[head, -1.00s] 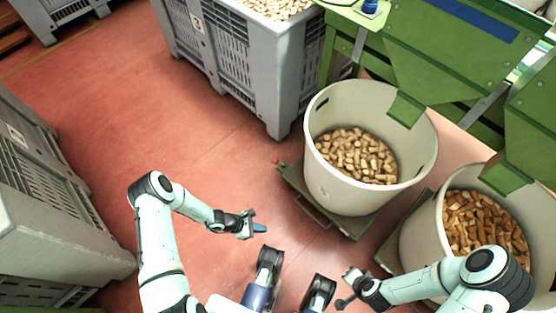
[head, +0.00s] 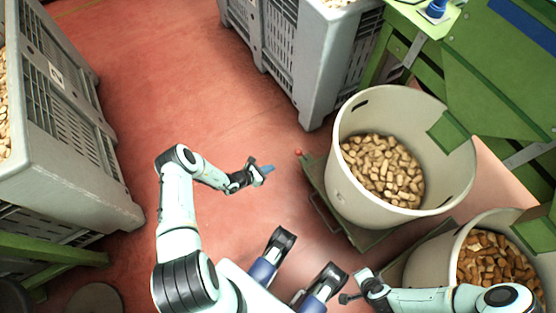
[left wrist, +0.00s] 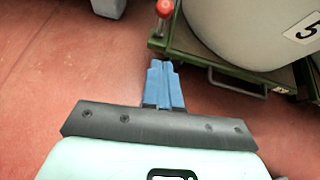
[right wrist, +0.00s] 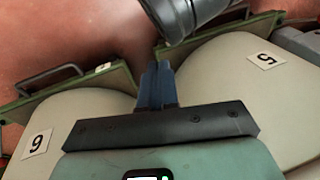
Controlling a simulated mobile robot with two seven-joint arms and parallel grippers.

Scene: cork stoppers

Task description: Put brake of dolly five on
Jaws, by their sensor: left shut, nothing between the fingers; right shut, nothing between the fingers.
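Dolly five (head: 318,192) is a low green platform under a cream tub of corks (head: 345,195); the tub's label "5" (left wrist: 304,28) shows in the left wrist view. A lever with a red knob (head: 298,153) stands at the dolly's left corner; the knob also shows in the left wrist view (left wrist: 165,8). My left gripper (head: 268,168) is shut and empty, left of the knob and apart from it. Its blue fingers (left wrist: 164,80) point towards the dolly's corner. My right gripper (right wrist: 157,82) is shut and empty, with tubs labelled 5 and 6 on either side.
A second tub (head: 440,255) of browner corks stands at the lower right. Grey crates stand at the left (head: 60,150) and at the top (head: 310,80). Green machinery (head: 480,90) is behind the tubs. Red floor (head: 200,90) is clear between the crates.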

